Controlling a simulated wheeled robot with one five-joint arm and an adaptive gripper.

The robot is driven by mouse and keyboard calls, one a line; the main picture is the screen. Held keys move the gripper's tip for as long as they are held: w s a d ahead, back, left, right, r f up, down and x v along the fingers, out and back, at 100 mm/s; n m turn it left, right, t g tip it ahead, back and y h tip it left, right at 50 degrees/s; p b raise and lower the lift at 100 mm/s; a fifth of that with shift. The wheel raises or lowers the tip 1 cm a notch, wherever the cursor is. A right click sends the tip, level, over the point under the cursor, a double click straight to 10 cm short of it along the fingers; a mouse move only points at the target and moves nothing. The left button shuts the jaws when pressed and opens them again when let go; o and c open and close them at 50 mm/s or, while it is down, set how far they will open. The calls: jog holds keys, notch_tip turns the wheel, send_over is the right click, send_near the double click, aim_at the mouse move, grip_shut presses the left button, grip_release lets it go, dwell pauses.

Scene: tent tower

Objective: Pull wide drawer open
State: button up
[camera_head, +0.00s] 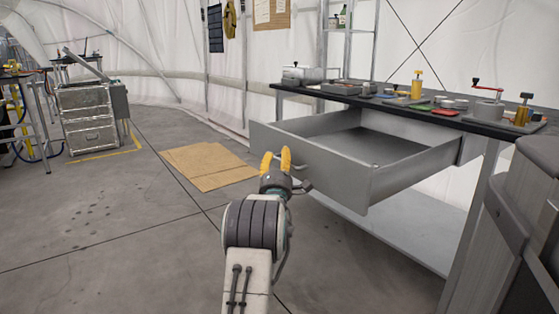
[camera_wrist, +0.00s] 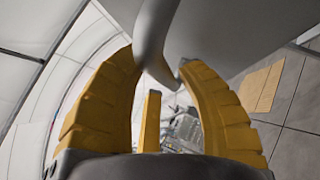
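The wide grey metal drawer (camera_head: 330,172) is pulled far out from under the dark-topped workbench, and its empty inside shows. Its front panel also fills the upper right of the wrist view (camera_wrist: 225,30). My gripper (camera_head: 276,161) is at the drawer front, with its yellow fingers pointing up. In the wrist view, the curved grey drawer handle (camera_wrist: 153,35) runs between the yellow fingers (camera_wrist: 158,68), which close around it. The handle is mostly hidden behind my gripper in the head view.
The workbench (camera_head: 460,123) carries several small tools and parts. A grey case (camera_head: 520,220) stands close at the right. Flat cardboard (camera_head: 208,165) lies on the floor left of the drawer. A grey cabinet (camera_head: 88,120) stands far left. The floor between is clear.

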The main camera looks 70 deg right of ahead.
jog(key=shift+o, duration=1)
jog(key=shift+f, duration=0.2)
jog(key=v, duration=1.2)
